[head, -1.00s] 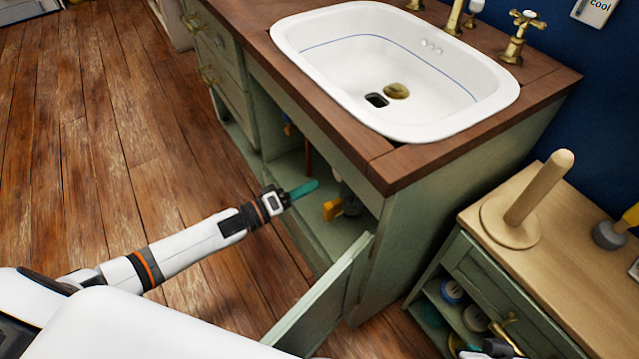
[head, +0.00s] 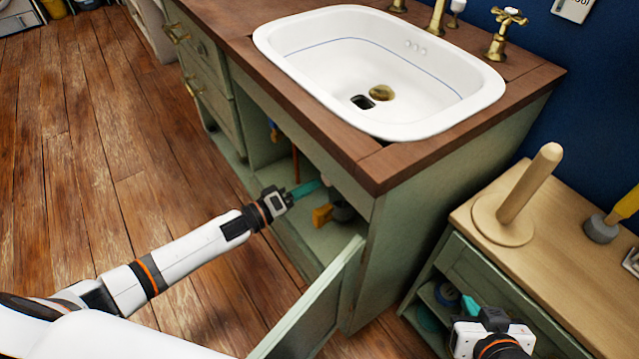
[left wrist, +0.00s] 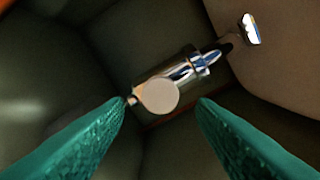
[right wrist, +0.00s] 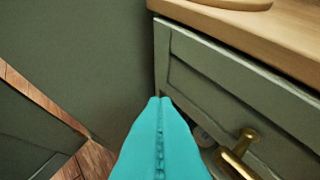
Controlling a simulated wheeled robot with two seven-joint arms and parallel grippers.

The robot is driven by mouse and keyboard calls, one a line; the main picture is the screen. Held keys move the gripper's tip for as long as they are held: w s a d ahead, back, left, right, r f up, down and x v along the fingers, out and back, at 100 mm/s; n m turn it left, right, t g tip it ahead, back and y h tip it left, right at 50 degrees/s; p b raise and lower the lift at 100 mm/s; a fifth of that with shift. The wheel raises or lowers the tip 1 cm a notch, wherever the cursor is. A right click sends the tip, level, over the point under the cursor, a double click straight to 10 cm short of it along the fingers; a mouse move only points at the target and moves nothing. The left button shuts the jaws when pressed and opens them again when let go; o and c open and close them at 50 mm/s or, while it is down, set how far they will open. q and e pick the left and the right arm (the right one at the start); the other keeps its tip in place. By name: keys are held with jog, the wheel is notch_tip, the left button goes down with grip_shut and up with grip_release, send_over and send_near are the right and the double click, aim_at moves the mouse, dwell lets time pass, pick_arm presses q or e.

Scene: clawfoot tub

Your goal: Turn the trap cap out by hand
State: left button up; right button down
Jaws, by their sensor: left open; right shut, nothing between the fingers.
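My left gripper (head: 308,188) reaches through the open front of the sink cabinet, under the basin. In the left wrist view its teal fingers (left wrist: 162,104) are apart and empty. Between and beyond them is a shiny metal fitting (left wrist: 205,62) with a pale round face (left wrist: 160,95), which looks like the trap cap. I see no contact between the fingers and it. In the head view the trap is mostly hidden by the countertop and cabinet. My right gripper (right wrist: 157,102) is shut and empty, beside the low cabinet at the right.
The open cabinet door (head: 315,305) stands out near my left arm. Inside the cabinet are a yellow-orange object (head: 322,215) and a dark round one (head: 343,211). The white basin (head: 390,60) sits above. A brass handle (right wrist: 238,155) juts out near my right gripper.

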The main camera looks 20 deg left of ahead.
aim_at(325, 180)
pick_arm(q)
jog(key=shift+w+d+b, duration=0.3)
jog(key=shift+w+d, duration=0.1)
jog(key=shift+w, duration=0.1)
jog(key=shift+w+d+b, duration=0.3)
jog(key=shift+w+b, duration=0.05)
jog(key=shift+w, duration=0.05)
jog(key=shift+w+d+b, duration=0.4)
jog(key=shift+w, duration=0.1)
jog(key=shift+w+d, duration=0.2)
pick_arm(e)
jog(key=w+a+r+t+y, duration=0.2)
jog(key=w+r+t, duration=0.2)
jog(key=r+t, duration=0.2)
jog(key=shift+w+a+r, duration=0.25)
jog(key=shift+w+r, duration=0.05)
jog(key=shift+r, duration=0.6)
